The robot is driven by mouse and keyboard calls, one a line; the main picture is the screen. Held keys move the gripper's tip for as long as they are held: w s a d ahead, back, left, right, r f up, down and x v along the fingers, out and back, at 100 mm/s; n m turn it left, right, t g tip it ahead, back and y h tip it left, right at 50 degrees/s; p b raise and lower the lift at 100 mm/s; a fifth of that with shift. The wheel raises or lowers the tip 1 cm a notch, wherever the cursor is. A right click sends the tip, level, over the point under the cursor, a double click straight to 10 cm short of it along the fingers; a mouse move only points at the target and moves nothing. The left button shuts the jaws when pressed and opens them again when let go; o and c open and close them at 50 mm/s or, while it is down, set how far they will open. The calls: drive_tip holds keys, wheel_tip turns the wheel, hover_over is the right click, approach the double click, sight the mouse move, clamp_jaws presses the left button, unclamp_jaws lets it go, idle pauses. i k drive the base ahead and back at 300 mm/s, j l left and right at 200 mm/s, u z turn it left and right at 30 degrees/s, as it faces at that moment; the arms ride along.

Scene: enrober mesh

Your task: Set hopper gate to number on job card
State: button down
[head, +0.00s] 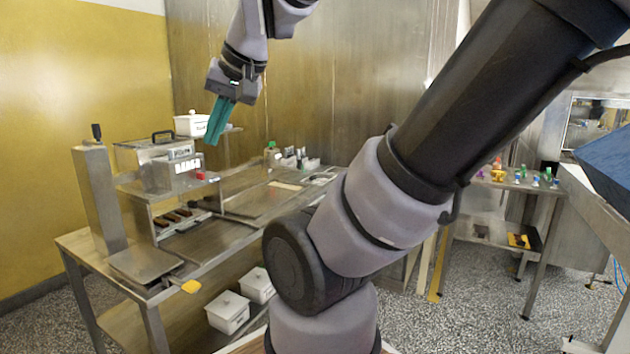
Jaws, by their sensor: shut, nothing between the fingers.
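My gripper (212,138) has teal fingers, which are shut and empty. It hangs pointing down in the air, in front of the white container at the back of the table. Below and left of it stands a metal machine with a box-shaped hopper (158,178) bearing pale marked plates on its front. A small red piece (200,175) is at the right of these plates; I cannot tell whether it belongs to the gate. A pale flat piece (286,185) lies on the metal table to the right; it may be a card, but no number is readable.
A metal column (98,200) with a black-knobbed handle stands at the machine's left. A lidded white container (190,124) is behind. Bottles and small items (295,158) stand at the table's back. White lidded bins (228,312) sit below. My arm hides the table's right end.

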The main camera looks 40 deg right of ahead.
sight(200, 176)
drive_tip(key=i+l, duration=0.25)
drive_tip(key=l, duration=0.25)
drive_tip(key=i+l, duration=0.2)
drive_tip(key=l, duration=0.3)
drive_tip(key=i+l+z, duration=0.1)
drive_tip(key=i+l, duration=0.15)
drive_tip(key=l, duration=0.25)
drive_tip(key=i+l, duration=0.25)
drive_tip(key=l, duration=0.25)
drive_tip(key=i+l+z, duration=0.1)
drive_tip(key=i+l, duration=0.15)
drive_tip(key=l, duration=0.25)
drive_tip(key=i+l, duration=0.25)
drive_tip(key=l, duration=0.2)
drive_tip(key=i+l, duration=0.25)
drive_tip(key=l, duration=0.2)
drive_tip(key=i+l+z, duration=0.1)
drive_tip(key=i+l, duration=0.15)
drive_tip(key=l, duration=0.25)
drive_tip(key=u, duration=2.1)
